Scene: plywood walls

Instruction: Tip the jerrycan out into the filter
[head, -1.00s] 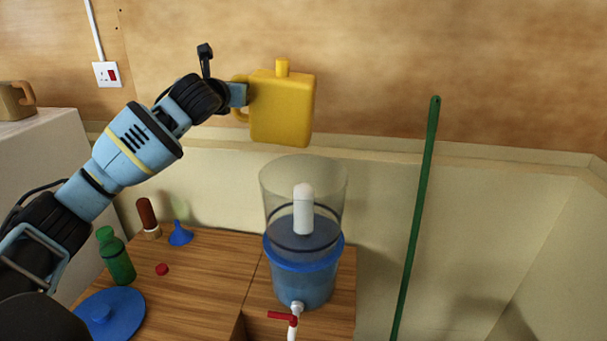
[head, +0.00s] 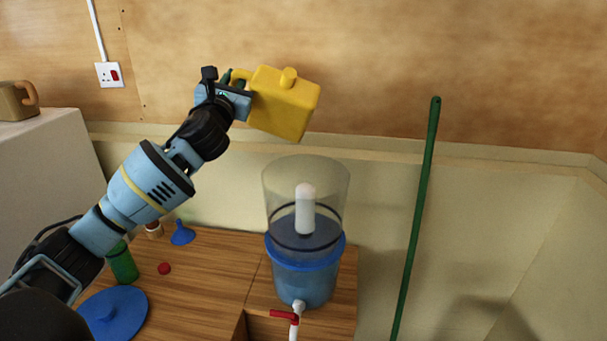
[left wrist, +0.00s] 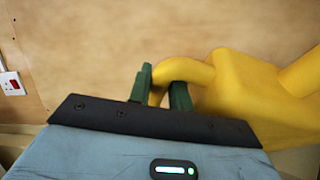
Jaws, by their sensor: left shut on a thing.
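The yellow jerrycan (head: 284,104) is in the air above the filter, tilted to the right. Its spout (head: 289,77) is on its top. My left gripper (head: 236,80) is shut on the jerrycan's handle. In the left wrist view the green fingers (left wrist: 161,88) are on either side of the yellow handle (left wrist: 186,70). The filter (head: 303,279) stands on the wooden cabinet, with a clear open upper chamber (head: 277,195), a white candle (head: 305,210) inside and a blue lower part. The jerrycan is apart from the filter's rim. My right gripper is not in view.
A blue lid (head: 113,314), green bottle (head: 122,264), red cap (head: 164,268) and blue funnel (head: 182,234) are on the cabinet top (head: 205,285). A red-handled tap (head: 286,315) is at the filter's front. A green pole (head: 416,215) leans at the right. A brown jug (head: 17,101) stands far left.

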